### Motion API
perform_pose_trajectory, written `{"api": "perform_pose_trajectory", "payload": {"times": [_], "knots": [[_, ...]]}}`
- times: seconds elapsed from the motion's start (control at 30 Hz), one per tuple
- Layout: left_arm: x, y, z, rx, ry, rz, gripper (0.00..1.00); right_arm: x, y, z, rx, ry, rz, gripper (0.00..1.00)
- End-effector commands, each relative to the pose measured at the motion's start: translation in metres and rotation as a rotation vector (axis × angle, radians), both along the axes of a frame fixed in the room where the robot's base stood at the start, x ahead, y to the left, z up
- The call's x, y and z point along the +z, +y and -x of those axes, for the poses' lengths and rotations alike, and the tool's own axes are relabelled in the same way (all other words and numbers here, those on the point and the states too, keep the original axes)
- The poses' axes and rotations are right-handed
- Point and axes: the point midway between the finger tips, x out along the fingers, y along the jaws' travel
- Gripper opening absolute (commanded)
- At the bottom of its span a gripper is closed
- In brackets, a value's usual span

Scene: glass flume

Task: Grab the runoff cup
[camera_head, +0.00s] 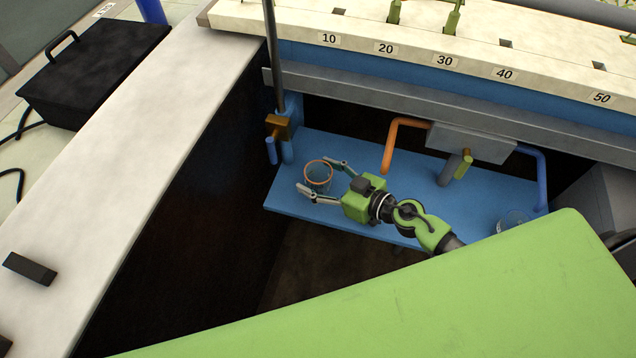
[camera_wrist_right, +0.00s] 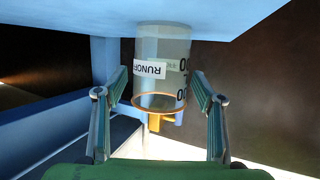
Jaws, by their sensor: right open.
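The runoff cup (camera_head: 318,176) is a clear cup with an orange rim, standing on the blue shelf (camera_head: 340,213) near its left end. In the right wrist view the cup (camera_wrist_right: 162,65) carries a white label reading RUNOFF and appears upside down in the picture. My right gripper (camera_head: 320,178) is open, with one finger on each side of the cup. In the wrist view the fingers (camera_wrist_right: 160,95) flank the cup with a gap on both sides. The cup looks empty, but its inside is hard to tell. My left gripper does not show.
An upright grey pole with a brown clamp (camera_head: 279,127) stands just left of the cup. An orange pipe (camera_head: 388,147) and a blue pipe (camera_head: 542,180) hang over the shelf. Another clear vessel (camera_head: 512,219) stands at the shelf's right end. A green surface (camera_head: 430,300) fills the foreground.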

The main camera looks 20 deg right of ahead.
Motion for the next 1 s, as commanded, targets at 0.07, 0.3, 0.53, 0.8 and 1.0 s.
{"api": "perform_pose_trajectory", "payload": {"times": [0.07,0.3,0.53,0.8,1.0], "knots": [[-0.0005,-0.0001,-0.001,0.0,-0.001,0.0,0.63,-0.0008,0.002,-0.0025,0.0,0.0,0.0,0.63],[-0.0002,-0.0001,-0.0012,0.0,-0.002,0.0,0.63,-0.0008,0.002,-0.0025,0.0,0.001,-0.001,0.55],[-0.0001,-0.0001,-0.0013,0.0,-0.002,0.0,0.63,-0.0005,0.0019,-0.0025,0.0,0.0,0.0,0.2],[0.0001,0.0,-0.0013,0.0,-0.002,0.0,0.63,-0.0004,0.0017,-0.0025,0.0,0.0,0.0,0.2],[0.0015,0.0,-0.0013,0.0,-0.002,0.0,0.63,0.0002,0.0004,-0.0037,0.0,0.0,0.0,0.2]]}}
